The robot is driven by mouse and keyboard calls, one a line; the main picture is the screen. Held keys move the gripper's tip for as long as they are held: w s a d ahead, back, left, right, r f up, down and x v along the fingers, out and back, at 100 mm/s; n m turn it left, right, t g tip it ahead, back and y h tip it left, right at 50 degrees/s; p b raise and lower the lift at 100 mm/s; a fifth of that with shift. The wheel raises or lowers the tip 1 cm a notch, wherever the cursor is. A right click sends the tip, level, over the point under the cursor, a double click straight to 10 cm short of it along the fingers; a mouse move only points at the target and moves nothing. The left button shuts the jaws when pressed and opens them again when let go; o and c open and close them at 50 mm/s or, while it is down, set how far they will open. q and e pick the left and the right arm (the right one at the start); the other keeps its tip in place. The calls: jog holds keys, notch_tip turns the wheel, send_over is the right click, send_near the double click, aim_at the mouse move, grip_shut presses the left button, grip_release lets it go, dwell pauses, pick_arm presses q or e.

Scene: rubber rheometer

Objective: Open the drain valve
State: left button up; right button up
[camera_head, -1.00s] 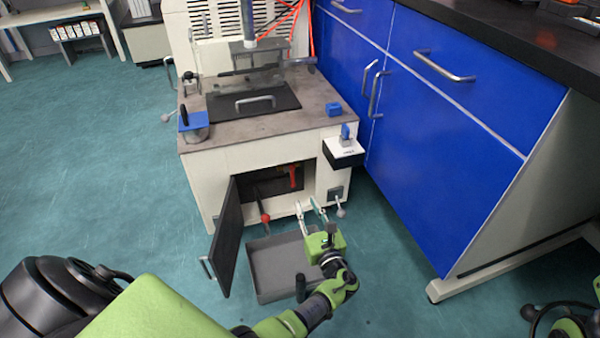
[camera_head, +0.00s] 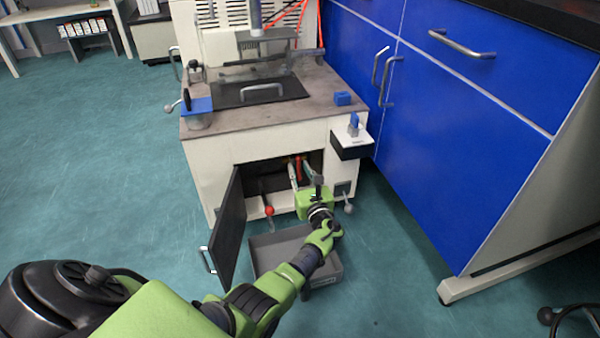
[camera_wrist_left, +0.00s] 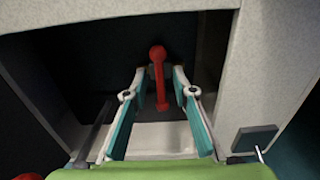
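A red lever handle (camera_head: 299,166), which looks like the drain valve's handle, stands inside the open dark compartment of the machine. It also shows upright in the left wrist view (camera_wrist_left: 158,78). My left gripper (camera_head: 301,173) reaches into the compartment opening. In the left wrist view its two fingers (camera_wrist_left: 159,80) are apart, one on each side of the red handle, with a visible gap on both sides. The valve body behind the handle is too dark to make out. My right gripper is not in view.
The compartment door (camera_head: 229,235) hangs open at the left. A second lever with a red ball end (camera_head: 269,211) sticks out at the opening's lower edge. A grey tray (camera_head: 262,262) lies on the floor below my arm. Blue cabinets (camera_head: 450,130) stand close on the right.

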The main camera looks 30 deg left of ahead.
pick_arm(q)
grip_shut()
